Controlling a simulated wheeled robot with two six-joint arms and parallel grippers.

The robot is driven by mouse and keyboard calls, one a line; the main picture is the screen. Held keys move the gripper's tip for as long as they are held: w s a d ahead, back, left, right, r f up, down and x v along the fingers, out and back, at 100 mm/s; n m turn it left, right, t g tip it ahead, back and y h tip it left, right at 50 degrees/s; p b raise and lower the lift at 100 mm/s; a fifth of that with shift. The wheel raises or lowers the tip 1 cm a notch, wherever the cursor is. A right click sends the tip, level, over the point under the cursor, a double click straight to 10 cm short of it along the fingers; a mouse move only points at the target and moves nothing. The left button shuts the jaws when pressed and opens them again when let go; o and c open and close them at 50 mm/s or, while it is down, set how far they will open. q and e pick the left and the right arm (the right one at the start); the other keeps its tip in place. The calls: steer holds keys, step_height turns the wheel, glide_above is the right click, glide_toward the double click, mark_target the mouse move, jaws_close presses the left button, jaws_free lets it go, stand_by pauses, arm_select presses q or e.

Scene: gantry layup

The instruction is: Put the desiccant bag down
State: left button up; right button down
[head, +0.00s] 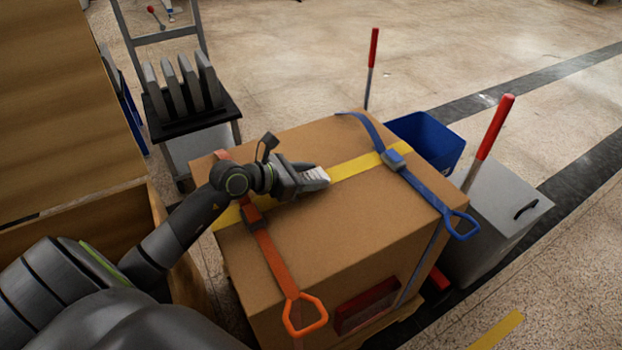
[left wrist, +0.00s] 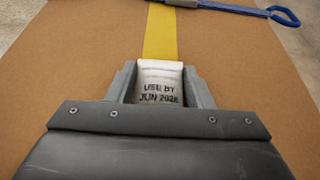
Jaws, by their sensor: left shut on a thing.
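The desiccant bag (head: 315,175) is small and white. In the left wrist view the bag (left wrist: 160,84) shows dark print reading "USE BY JUN 2026", the last digit not quite clear. My left gripper (head: 304,177) is shut on it, with one finger on each side. The bag is over the top of a large cardboard box (head: 345,212), by the yellow tape (head: 356,165). I cannot tell whether it touches the box top. My right gripper is not in view.
An orange strap (head: 272,252) and a blue strap (head: 425,188) cross the box. A blue bin (head: 428,140) and a grey lidded container (head: 505,200) stand to the right, near red-topped posts (head: 495,128). A trolley with grey pads (head: 185,88) stands behind left.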

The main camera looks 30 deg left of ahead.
arm_select(q)
steer(key=shift+f, duration=0.15)
steer(key=o, duration=1)
steer(key=shift+f, duration=0.15)
